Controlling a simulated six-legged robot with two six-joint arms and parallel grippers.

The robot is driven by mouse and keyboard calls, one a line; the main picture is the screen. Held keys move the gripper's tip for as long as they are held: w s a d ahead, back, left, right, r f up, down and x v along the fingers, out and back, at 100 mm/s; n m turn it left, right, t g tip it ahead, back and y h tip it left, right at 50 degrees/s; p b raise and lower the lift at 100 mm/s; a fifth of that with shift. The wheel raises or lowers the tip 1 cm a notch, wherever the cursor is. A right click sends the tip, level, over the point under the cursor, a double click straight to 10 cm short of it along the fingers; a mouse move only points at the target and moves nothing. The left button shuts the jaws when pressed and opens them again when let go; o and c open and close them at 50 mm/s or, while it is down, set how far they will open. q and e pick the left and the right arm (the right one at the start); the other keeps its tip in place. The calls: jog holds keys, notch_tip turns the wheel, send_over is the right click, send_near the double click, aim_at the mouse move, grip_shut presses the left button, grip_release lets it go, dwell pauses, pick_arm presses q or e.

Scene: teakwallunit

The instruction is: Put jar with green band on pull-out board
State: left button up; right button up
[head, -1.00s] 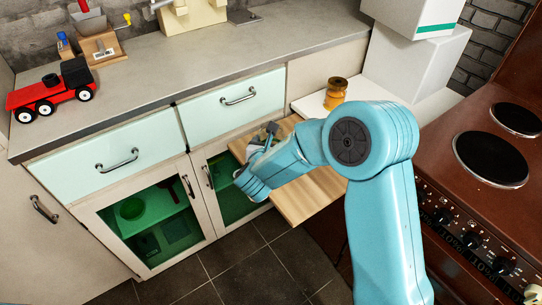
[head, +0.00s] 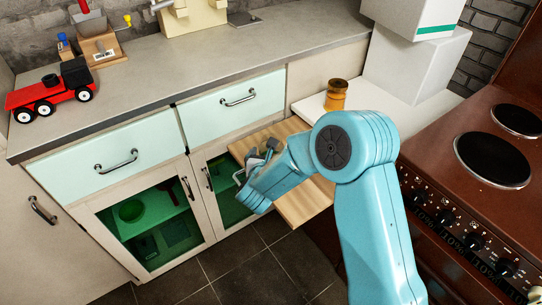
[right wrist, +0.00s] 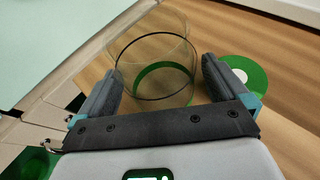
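The clear glass jar with a green band (right wrist: 165,75) shows in the right wrist view, between the two grey fingers. The band runs round its lower part. My right gripper (right wrist: 162,75) is open around the jar; a narrow gap shows on the right, while the left finger looks close to the glass. The wooden pull-out board (right wrist: 275,130) lies beneath. In the head view my right gripper (head: 262,155) is over the left part of the board (head: 305,205); the jar is hard to make out there. My left gripper is not in view.
A green disc with a pale centre (right wrist: 238,75) lies on the board beside the right finger. An amber jar (head: 336,94) stands on the white counter behind the board. The stove (head: 492,160) is at the right, the drawer fronts (head: 235,105) behind left.

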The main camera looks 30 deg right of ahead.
jog(key=shift+r, duration=0.2)
jog(key=shift+s+a, duration=0.2)
jog(key=shift+a, duration=0.05)
jog(key=v, duration=1.1)
jog(key=shift+s+p, duration=0.15)
jog(key=shift+p, duration=0.15)
jog(key=shift+a, duration=0.1)
